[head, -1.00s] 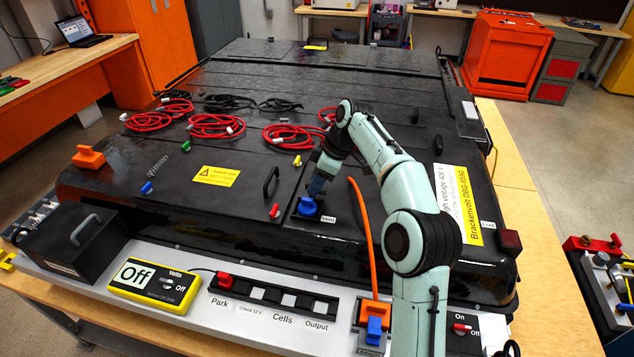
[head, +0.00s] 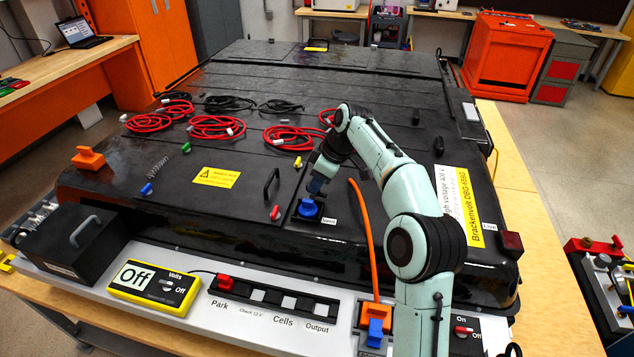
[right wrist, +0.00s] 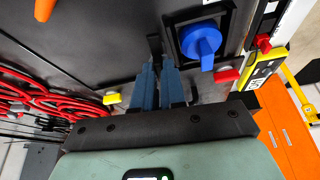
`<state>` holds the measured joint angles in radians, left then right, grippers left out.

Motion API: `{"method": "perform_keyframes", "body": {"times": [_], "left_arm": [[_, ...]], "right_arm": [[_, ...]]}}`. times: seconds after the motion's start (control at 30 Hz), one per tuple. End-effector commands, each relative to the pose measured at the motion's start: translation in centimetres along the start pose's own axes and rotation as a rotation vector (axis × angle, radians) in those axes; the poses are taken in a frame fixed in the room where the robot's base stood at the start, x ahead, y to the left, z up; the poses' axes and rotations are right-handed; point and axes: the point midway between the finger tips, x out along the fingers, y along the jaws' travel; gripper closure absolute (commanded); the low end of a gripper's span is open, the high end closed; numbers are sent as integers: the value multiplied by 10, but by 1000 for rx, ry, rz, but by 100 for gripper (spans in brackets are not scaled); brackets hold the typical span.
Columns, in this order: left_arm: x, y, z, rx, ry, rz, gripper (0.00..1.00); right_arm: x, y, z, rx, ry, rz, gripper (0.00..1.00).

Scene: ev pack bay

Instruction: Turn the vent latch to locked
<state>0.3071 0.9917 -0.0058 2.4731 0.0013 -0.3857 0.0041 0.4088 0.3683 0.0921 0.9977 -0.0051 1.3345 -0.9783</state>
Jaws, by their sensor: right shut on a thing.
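The vent latch shows as a blue knob (head: 309,208) on a dark square plate beside the "Vent" label (head: 329,221) on the black pack. It also shows in the right wrist view (right wrist: 203,42), with a short lug on it. My right gripper (head: 317,188) is low over the pack at the knob's far side. In the right wrist view its two blue fingers (right wrist: 157,68) are close together, beside the knob and apart from it. They are shut on a small black piece (right wrist: 153,45). I cannot tell whether that piece belongs to the latch. My left gripper is out of view.
A black handle (head: 271,185) and a red clip (head: 275,213) stand left of the knob. A yellow clip (head: 297,162) and red cables (head: 292,137) lie beyond. An orange cable (head: 364,235) rises close to the right. The lid farther right is mostly clear.

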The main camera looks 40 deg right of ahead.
Motion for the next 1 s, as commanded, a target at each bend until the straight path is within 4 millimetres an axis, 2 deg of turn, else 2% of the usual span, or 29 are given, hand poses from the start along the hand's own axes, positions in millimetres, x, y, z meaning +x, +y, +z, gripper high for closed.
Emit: {"method": "perform_keyframes", "body": {"times": [0.43,1.0], "left_arm": [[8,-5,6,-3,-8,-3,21],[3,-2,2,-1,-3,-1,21]], "right_arm": [[0,-5,-1,362,0,153,100],[1,-9,-5,861,0,361,100]]}}
